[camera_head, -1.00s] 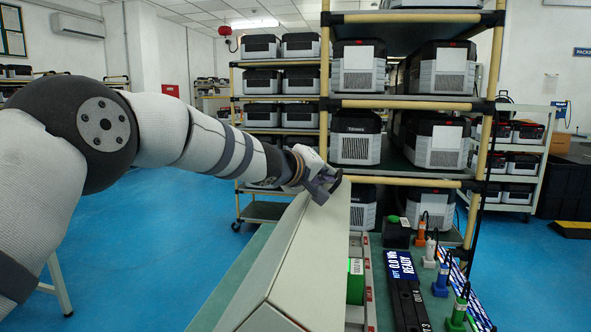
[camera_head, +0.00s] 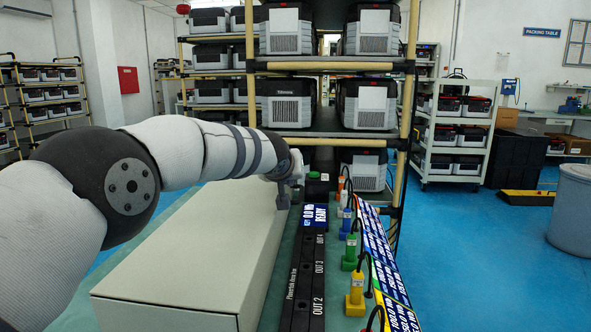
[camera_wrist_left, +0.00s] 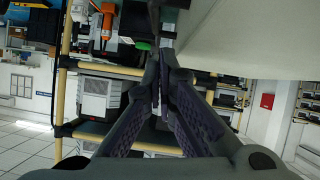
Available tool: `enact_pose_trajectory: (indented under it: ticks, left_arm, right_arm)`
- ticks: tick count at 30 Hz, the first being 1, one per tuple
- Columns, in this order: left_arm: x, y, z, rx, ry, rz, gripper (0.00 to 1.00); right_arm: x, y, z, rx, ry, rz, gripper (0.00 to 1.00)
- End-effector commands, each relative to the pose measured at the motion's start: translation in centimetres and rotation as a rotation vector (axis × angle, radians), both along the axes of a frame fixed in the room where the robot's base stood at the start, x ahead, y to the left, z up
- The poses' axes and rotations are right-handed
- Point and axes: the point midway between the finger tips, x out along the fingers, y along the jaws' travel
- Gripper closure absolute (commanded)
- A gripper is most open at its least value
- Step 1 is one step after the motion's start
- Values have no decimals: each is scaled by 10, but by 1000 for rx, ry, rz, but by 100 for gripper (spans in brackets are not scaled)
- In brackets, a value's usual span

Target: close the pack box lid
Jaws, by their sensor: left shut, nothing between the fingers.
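The pack box (camera_head: 170,308) is a long, pale grey-green box on the table in the head view. Its lid (camera_head: 205,235) lies over the top and looks flat, with no gap that I can make out. My left gripper (camera_head: 284,204) is at the far right end of the box, beside its right edge. In the left wrist view the fingers (camera_wrist_left: 162,70) are together and empty, with the pale box surface (camera_wrist_left: 245,40) close to them at upper right. I cannot tell whether they touch it. My right gripper is in neither view.
A black power strip (camera_head: 303,265) runs along the box's right side. Several coloured plugs (camera_head: 355,290) with cables stand beyond it. A rack with grey-black units (camera_head: 372,103) stands behind the table. Blue floor (camera_head: 480,240) is open to the right.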

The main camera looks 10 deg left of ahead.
Motion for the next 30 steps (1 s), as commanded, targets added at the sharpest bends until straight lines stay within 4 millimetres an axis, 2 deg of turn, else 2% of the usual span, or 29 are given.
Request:
enact_pose_trajectory:
  ticks: [1, 9, 30]
  left_arm:
    - [1, -1, -11, 27, 4, -2, 100]
    - [3, -4, -31, 37, 3, 0, 100]
    - [2, -5, -38, 34, 3, 0, 100]
  right_arm:
    - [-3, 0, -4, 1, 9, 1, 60]
    - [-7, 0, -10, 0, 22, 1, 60]
    - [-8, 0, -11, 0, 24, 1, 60]
